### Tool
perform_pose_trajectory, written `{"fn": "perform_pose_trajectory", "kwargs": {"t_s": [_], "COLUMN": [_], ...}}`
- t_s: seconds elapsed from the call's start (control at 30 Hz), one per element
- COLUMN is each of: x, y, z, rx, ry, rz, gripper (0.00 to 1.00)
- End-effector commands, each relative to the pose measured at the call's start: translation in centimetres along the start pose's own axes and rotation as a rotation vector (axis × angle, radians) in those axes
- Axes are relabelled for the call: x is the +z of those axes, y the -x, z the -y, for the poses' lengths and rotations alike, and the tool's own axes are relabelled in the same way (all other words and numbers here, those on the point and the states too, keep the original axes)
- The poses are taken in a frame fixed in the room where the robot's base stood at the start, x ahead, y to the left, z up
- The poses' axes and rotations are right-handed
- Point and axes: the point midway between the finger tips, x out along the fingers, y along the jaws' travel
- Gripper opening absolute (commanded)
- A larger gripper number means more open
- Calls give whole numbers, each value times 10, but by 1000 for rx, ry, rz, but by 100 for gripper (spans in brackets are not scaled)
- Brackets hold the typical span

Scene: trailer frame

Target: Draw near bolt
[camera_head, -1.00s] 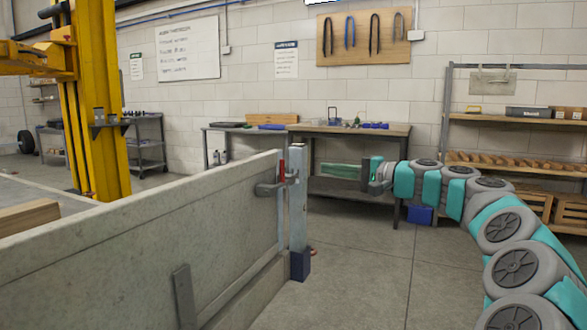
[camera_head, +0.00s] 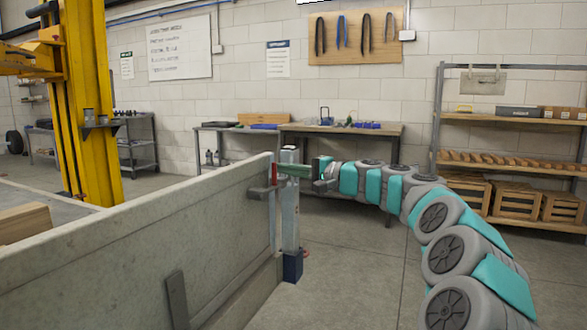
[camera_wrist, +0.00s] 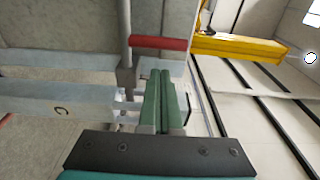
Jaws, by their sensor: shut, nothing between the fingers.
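The bolt (camera_head: 274,173) shows as a small red-ended piece at the top corner of the grey trailer side panel, beside the upright post (camera_head: 290,225). In the wrist view its red handle (camera_wrist: 160,43) lies sideways, joined to a grey rod (camera_wrist: 126,45). My gripper (camera_head: 282,169) has green fingers and reaches in from the right across the top of the post, close to the bolt. In the wrist view the fingers (camera_wrist: 160,74) are together and empty, pointing toward the red handle, with a small gap visible. The exact depth of the gap cannot be told.
The trailer side panel (camera_head: 130,240) fills the left foreground. A yellow lift column (camera_head: 88,130) stands behind it. A workbench (camera_head: 350,130) and a shelf with crates (camera_head: 510,118) line the back wall. The floor right of the post is open.

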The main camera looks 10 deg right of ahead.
Motion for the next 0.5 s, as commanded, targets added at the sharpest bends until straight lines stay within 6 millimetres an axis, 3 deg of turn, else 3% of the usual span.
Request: {"fn": "perform_pose_trajectory", "kwargs": {"t_s": [0.2,0.5], "x": [16,22], "y": [6,9], "z": [1,1], "rx": [-1,-1], "ry": [-1,1], "rz": [-1,-3], "gripper": [0,0]}}
